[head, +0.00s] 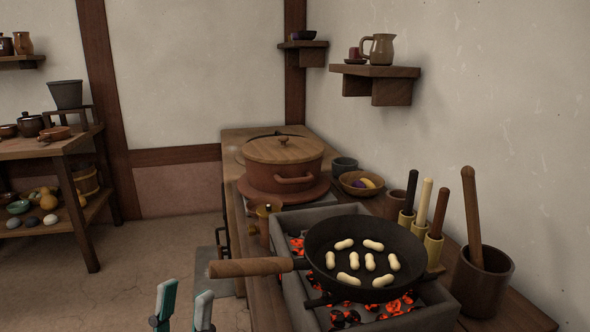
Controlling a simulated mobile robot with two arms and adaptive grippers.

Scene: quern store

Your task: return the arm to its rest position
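My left gripper (184,306) shows at the bottom edge, with only its two upright fingers in view. The fingers are apart and nothing shows between them, so it is open and empty. It is below and left of the wooden handle (250,267) of a black frying pan and looks apart from it. The pan (335,285) sits over glowing coals in a grey stone brazier (443,312). Several pale, finger-shaped pieces (348,279) lie in the pan. The rest of my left arm is out of view. My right gripper is not in view.
A lidded brown pot (285,165) stands on the counter behind the brazier. A fruit bowl (358,187), upright tool holders and a mortar with pestle (482,282) line the right side. A wooden table (45,150) stands far left. The floor (150,262) between is clear.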

